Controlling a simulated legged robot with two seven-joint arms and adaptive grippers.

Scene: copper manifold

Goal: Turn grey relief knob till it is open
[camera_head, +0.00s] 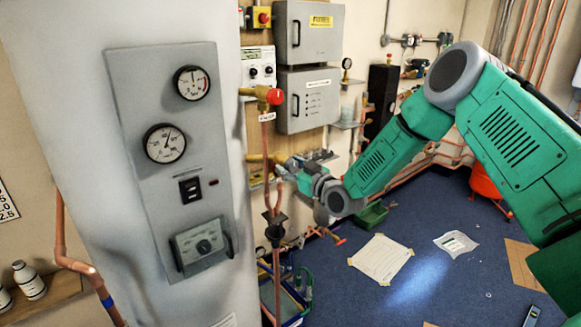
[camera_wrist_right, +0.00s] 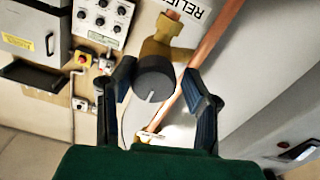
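The grey relief knob (camera_wrist_right: 153,78) shows in the right wrist view as a dark round knob with a pale pointer mark on its face. It sits on a brass fitting (camera_wrist_right: 168,42) beside a label reading "RELIE…". My right gripper (camera_wrist_right: 158,84) is open, with one finger on each side of the knob and a visible gap on both sides. How deep the fingers reach around it is hard to tell. In the head view my right gripper (camera_head: 290,165) is by the copper pipework, and the knob is not clear there. My left gripper is not in view.
A red knob (camera_head: 276,97) on a brass valve is above my right gripper. A grey gauge panel (camera_head: 205,130) stands to the left. A copper pipe (camera_wrist_right: 205,62) runs close to the right finger. Grey boxes (camera_head: 309,100) hang behind.

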